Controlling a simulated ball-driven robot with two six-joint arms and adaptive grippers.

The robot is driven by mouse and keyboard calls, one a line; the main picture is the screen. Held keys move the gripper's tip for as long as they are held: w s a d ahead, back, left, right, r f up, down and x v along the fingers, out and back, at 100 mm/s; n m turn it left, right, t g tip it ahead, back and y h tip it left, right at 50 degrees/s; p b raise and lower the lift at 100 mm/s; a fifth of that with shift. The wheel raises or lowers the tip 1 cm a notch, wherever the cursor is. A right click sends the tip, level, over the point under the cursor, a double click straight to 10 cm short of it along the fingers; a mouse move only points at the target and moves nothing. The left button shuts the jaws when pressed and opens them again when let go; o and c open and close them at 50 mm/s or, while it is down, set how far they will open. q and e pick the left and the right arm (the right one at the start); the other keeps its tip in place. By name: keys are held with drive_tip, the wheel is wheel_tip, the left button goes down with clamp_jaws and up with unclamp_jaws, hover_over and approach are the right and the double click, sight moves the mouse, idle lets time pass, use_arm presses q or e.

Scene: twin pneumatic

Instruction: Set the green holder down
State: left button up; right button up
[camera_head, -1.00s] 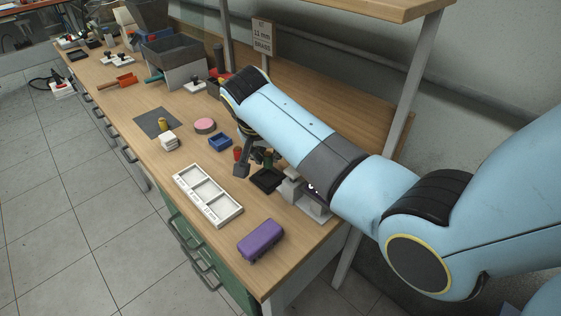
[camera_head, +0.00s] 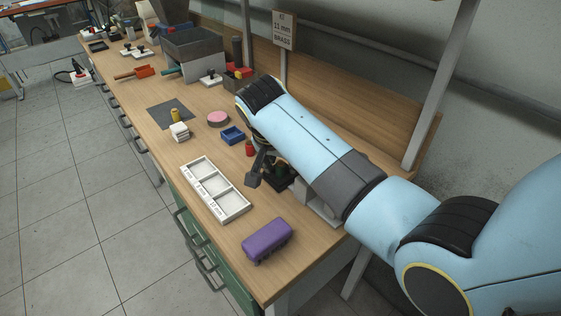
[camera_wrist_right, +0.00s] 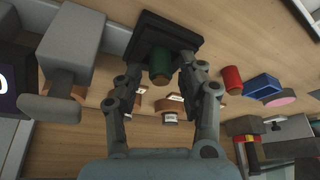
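The green holder (camera_wrist_right: 160,62) stands on a dark square base (camera_wrist_right: 150,32) in the right wrist view, its paler end facing the camera. My right gripper (camera_wrist_right: 164,62) has a finger on either side of it, with narrow gaps showing; close contact is hard to rule out. In the head view the right gripper (camera_head: 268,172) reaches down beside the dark base (camera_head: 276,179), and the arm partly hides the holder. My left gripper is not in view.
A red cylinder (camera_wrist_right: 232,79) and a blue tray (camera_wrist_right: 263,87) are close by. In the head view, a white compartment tray (camera_head: 216,190) and purple case (camera_head: 267,240) lie nearer the bench's front edge. A grey block (camera_wrist_right: 72,42) stands beside the base.

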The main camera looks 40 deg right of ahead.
drive_tip(key=v, duration=1.2)
drive_tip(key=shift+a+r, duration=0.1)
drive_tip(key=shift+r, duration=0.1)
